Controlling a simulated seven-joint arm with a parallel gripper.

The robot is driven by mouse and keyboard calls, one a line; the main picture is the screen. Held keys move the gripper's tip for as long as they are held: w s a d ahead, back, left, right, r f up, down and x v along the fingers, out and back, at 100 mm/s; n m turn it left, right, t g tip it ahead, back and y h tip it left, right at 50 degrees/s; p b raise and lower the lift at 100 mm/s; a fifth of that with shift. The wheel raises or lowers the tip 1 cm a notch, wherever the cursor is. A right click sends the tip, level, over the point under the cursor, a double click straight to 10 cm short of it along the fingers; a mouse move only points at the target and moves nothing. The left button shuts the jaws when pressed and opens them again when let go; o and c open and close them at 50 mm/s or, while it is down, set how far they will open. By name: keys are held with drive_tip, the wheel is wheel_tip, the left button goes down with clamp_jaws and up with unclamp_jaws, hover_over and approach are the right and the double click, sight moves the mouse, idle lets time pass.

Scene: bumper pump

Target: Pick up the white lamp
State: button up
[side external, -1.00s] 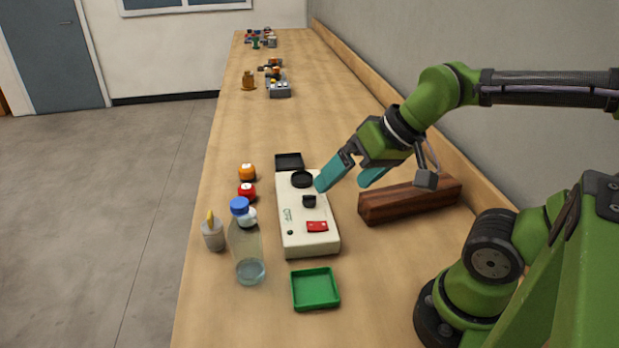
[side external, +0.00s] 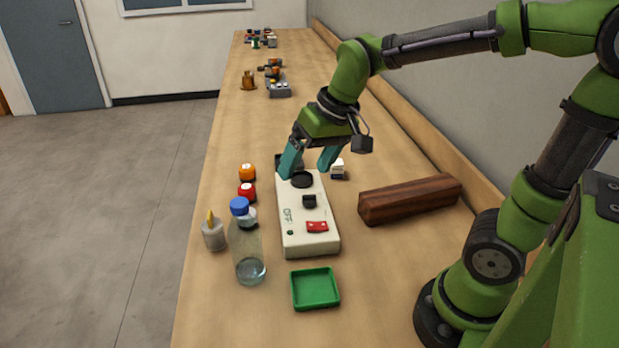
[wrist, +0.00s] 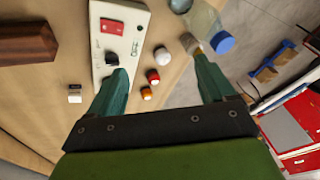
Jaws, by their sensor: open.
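The white lamp (side external: 249,217) is a small white dome at the left of the bench in the side view, partly hidden behind the clear bottle with a blue cap (side external: 240,206). In the wrist view the white lamp (wrist: 162,56) shows fully, between the lines of my fingers, in a row with a red lamp (wrist: 153,76) and an orange lamp (wrist: 147,93). My gripper (side external: 309,163) is open and empty, with teal fingers pointing down over the far end of the cream switch box (side external: 306,240). It is apart from the white lamp, farther back and to the right.
A grey holder with a yellow tip (side external: 213,234) stands left of the bottle. A green tray (side external: 315,289) lies in front of the box. A wooden block (side external: 410,199) and a small white-topped block (side external: 338,170) lie right of the box.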

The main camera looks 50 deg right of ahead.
drive_tip(key=shift+w+f+n+g+h, duration=0.45)
drive_tip(key=shift+w+f+n+g, duration=0.8)
drive_tip(key=shift+w, duration=3.6)
drive_tip(key=shift+w+f+n+g+h, duration=0.65)
drive_tip(key=shift+w+f, duration=1.05)
drive_tip(key=shift+w, duration=3.15)
drive_tip(key=f, duration=1.1)
drive_tip(key=shift+d, duration=0.4)
drive_tip(key=shift+s+a+f, duration=0.1)
drive_tip(key=shift+f, duration=1.25)
drive_tip(key=shift+s+a+f, duration=0.1)
drive_tip(key=shift+f, duration=1.2)
drive_tip(key=c, duration=1.2)
drive_tip(key=shift+o, duration=0.2)
drive_tip(key=shift+r, duration=0.1)
